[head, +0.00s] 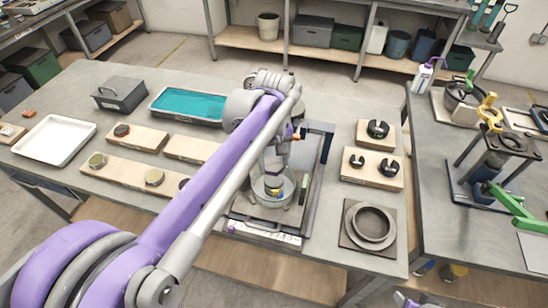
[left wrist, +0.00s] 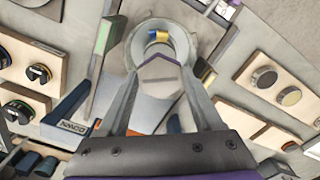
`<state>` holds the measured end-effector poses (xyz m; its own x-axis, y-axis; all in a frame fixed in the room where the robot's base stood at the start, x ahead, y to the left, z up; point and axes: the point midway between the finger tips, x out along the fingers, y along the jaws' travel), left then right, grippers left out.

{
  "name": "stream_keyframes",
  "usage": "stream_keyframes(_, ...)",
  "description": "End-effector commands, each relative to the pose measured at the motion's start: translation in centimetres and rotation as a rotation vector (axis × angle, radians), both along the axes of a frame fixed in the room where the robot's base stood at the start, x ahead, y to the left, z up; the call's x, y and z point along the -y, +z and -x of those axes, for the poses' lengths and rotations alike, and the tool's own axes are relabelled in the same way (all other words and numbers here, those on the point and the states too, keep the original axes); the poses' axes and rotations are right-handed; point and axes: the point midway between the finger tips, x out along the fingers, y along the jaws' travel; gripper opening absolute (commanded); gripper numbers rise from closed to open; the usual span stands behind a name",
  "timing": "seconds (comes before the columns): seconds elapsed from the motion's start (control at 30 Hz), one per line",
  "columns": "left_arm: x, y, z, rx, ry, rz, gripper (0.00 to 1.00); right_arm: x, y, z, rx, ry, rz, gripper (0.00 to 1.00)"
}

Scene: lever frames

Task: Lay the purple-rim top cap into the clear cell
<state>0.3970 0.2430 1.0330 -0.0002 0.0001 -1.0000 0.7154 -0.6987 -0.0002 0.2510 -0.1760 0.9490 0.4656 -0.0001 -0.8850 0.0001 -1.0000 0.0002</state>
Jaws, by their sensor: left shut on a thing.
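The clear cell (head: 259,195) is a round see-through pot on a tray at the middle of the table. It shows as a pale ring at the top of the left wrist view (left wrist: 187,42). My left gripper (head: 277,163) points down over the cell, close to its mouth. A small blue and yellow part shows within the ring. I cannot tell whether the held piece touches the cell. My right gripper is not clearly seen.
A dark upright frame (head: 322,150) stands close to the right of the cell. Boards with black parts (head: 348,178) and a grey ring (head: 388,224) lie farther right. A teal-filled tray (head: 190,105), white tray (head: 56,139) and boards with round pieces lie left.

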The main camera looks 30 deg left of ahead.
Motion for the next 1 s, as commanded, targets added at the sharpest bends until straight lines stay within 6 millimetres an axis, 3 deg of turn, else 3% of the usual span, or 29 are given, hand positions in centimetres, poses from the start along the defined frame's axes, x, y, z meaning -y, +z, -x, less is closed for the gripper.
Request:
stream_keyframes(0.6, 0.0, -4.4, 0.0, 0.0, 0.0, 0.0, 0.0, 0.0, -3.2, 1.0, -0.02, 0.0, 0.0, 0.5)
stream_keyframes(1.0, 0.0, -4.8, 0.0, 0.001, 0.0, 0.0, 0.0, 0.0, -3.4, 1.1, -0.021, 0.0, 0.0, 0.5)
